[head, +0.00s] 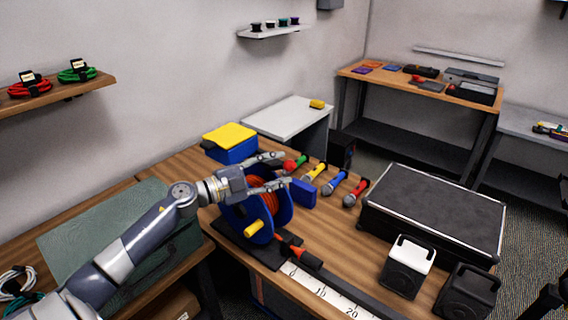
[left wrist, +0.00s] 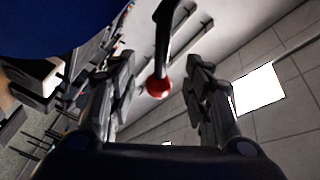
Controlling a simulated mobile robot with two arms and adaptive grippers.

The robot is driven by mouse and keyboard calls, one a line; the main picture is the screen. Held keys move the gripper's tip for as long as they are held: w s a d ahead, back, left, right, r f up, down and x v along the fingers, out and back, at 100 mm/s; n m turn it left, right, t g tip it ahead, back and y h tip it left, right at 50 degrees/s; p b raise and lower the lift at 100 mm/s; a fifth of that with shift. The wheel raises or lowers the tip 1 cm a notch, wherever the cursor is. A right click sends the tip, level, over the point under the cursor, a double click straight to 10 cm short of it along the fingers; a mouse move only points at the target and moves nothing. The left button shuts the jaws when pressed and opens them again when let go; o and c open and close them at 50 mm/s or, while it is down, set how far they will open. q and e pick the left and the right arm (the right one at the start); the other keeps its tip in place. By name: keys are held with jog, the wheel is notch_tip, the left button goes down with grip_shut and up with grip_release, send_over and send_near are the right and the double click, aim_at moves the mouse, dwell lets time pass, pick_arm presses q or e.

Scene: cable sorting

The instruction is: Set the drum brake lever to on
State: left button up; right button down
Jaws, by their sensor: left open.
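The cable drum (head: 284,212) has blue flanges, wound orange cable and a yellow handle (head: 254,229). It stands on a dark base on the wooden bench. My left gripper (head: 278,170) is open above the drum, fingers pointing right. In the left wrist view, a black lever (left wrist: 164,40) with a red ball knob (left wrist: 159,88) reaches between the open fingers. The knob appears apart from both fingers. The blue flange (left wrist: 50,20) fills that view's upper left corner. In the head view I cannot make out the lever clearly, nor its on/off marks.
A yellow-lidded blue box (head: 230,143) stands behind. A large black case (head: 435,212) takes the bench's right side. A ruler strip (head: 325,293) runs along the front edge.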

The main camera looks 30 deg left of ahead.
pick_arm(q)
jog(key=shift+x, duration=1.4)
grip_shut()
